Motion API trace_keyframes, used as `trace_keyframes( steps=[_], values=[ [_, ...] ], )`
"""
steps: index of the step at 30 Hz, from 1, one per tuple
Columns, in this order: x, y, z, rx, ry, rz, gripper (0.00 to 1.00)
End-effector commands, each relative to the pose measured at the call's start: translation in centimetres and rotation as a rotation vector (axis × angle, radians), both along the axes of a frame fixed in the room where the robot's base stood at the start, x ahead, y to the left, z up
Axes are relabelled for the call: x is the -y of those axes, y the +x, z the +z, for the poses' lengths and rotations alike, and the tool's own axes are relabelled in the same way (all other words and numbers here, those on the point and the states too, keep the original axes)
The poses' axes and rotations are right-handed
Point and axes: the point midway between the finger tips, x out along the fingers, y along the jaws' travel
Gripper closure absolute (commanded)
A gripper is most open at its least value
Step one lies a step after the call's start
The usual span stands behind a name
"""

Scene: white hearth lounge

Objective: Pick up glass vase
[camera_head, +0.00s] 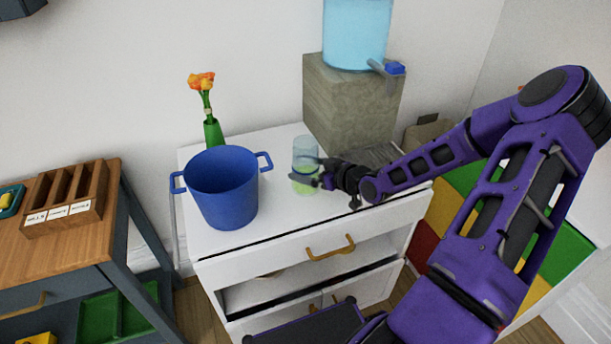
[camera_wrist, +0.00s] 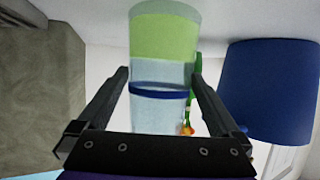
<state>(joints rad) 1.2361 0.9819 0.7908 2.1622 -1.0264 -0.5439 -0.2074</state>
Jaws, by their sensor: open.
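A clear cylindrical glass vase (camera_head: 305,152) with pale green contents in its lower part and a blue band stands upright on the white cabinet top. My gripper (camera_head: 324,179) is at its right side, low down. In the wrist view, which looks upside down, the vase (camera_wrist: 163,38) is between the two open fingers of my gripper (camera_wrist: 160,75). The fingers lie close along both sides; I cannot tell whether either touches the glass.
A blue two-handled pot (camera_head: 225,190) stands just left of the vase. A green vase with orange flowers (camera_head: 213,132) is behind the pot. A stone block (camera_head: 345,105) bearing a blue dispenser (camera_head: 355,35) stands behind right. The cabinet's front edge (camera_head: 300,225) is near.

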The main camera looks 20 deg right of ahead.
Motion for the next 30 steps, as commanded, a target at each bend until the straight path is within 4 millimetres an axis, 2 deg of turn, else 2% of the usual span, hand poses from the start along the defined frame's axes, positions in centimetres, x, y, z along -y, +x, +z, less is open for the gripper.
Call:
trace_keyframes(
  steps=[4, 11, 27, 28, 30],
  values=[
    [-0.53, 1.25, -0.57, 0.0, -0.001, 0.0, 0.0],
    [-0.54, 1.34, -0.58, -0.001, -0.001, -0.001, 0.0],
    [-0.53, 1.32, -0.56, 0.0, 0.0, -0.001, 0.95],
    [-0.53, 1.32, -0.56, 0.0, 0.0, -0.001, 1.0],
    [-0.55, 1.39, -0.42, 0.004, -0.001, 0.0, 1.0]
  ],
)
